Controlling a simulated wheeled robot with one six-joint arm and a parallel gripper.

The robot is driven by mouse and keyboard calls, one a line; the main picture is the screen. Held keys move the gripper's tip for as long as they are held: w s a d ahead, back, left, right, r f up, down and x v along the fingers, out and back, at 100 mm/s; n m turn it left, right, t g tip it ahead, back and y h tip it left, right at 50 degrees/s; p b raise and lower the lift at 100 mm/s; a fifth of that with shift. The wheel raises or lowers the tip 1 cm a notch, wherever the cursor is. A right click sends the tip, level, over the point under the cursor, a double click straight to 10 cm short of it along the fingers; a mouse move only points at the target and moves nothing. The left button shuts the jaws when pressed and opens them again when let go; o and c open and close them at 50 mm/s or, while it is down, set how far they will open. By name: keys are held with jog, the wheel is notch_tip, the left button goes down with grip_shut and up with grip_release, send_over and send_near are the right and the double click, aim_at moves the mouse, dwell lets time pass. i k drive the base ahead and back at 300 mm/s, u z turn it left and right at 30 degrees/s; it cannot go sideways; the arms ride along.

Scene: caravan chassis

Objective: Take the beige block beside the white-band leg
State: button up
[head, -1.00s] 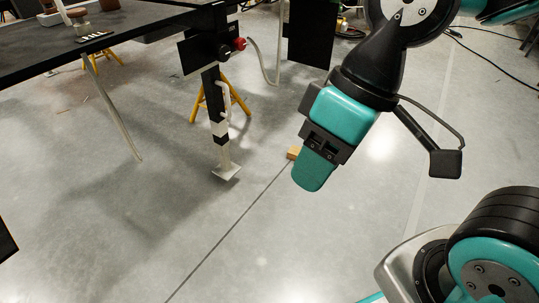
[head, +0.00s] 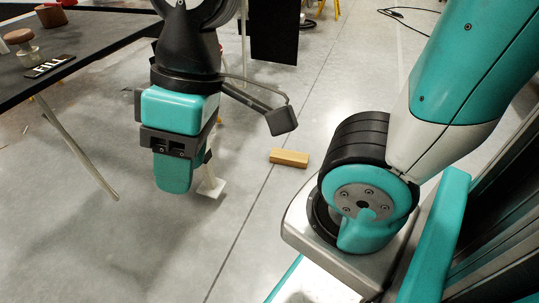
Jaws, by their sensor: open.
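The beige block (head: 289,158) lies on the grey floor near the middle of the head view and shows fully. The white-band leg (head: 211,186) stands to its left; its white foot plate rests on the floor. Most of this leg is hidden behind my gripper. My gripper (head: 173,178) points down in front of the leg, left of the block in the picture. It is open and apart from the block. From this side one teal finger covers the other, and no held thing shows.
A dark chassis top (head: 84,52) with a "FILL" label (head: 51,66) and small items fills the upper left. A thin pale leg (head: 78,150) slants down from it. A black panel (head: 274,31) hangs behind the block. The floor around the block is clear.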

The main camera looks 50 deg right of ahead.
aim_at(284, 157)
jog(key=z, duration=0.25)
jog(key=i, duration=0.7)
jog(key=z, duration=0.8)
jog(key=i, duration=0.3)
jog(key=z, duration=0.2)
